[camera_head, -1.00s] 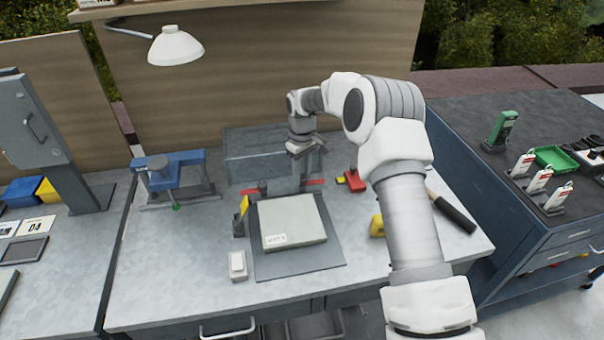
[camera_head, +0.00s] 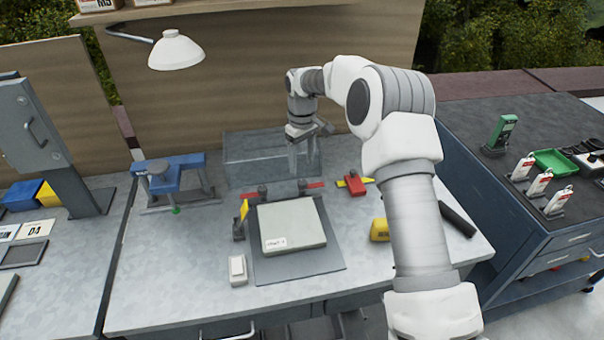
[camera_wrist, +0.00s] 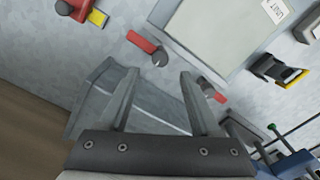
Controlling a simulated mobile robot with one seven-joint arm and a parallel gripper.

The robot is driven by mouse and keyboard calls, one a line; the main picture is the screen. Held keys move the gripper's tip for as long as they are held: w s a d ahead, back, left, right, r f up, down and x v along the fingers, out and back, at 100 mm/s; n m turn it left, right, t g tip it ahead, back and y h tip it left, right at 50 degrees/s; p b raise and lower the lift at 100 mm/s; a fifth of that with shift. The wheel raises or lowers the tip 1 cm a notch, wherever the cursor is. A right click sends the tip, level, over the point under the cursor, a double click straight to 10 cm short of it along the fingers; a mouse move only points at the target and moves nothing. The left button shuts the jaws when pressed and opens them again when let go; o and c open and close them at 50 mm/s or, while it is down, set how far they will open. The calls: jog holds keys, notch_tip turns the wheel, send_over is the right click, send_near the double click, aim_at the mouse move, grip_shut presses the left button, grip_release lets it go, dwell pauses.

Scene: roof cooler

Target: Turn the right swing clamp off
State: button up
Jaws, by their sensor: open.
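The right swing clamp (camera_head: 302,186) stands at the back right of a pale flat block, its red arm pointing outward to the right. In the wrist view the clamp (camera_wrist: 150,47) shows dark pivot and red arm, just beyond my fingertips. The left swing clamp (camera_head: 263,191) is at the block's back left, its red arm pointing left; in the wrist view one finger partly hides it. My gripper (camera_head: 303,160) is behind and above the right clamp. In the wrist view my gripper (camera_wrist: 158,74) has its two fingers spread with nothing between them.
The pale block (camera_head: 290,222) lies on a dark plate. A grey translucent box (camera_head: 245,160) is behind the clamps. A red-and-yellow tool (camera_head: 355,185) lies to the right. A yellow item (camera_head: 379,230) is near my arm. A blue fixture (camera_head: 173,172) stands left.

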aim_at(302, 181)
notch_tip(302, 181, up, 11)
jog(key=shift+p, duration=0.3)
jog(key=shift+r, duration=0.2)
jog(key=s+d+r+m+t, duration=0.1)
jog(key=s+d+r+m, duration=0.1)
jog(key=s+d+r, duration=0.4)
jog(key=s+d+r+m+t, duration=0.1)
jog(key=s+r+t, duration=0.1)
jog(key=s+r, duration=0.75)
jog(key=s+d+f+m+t, duration=0.1)
jog(key=s+d+f+m, duration=0.1)
jog(key=s, duration=0.9)
jog(key=s+d+f+m+t, duration=0.1)
jog(key=s+d+f+m, duration=0.2)
jog(key=s, duration=0.9)
jog(key=shift+d+f+t, duration=0.3)
jog(key=shift+d+f, duration=0.1)
jog(key=shift+d, duration=0.1)
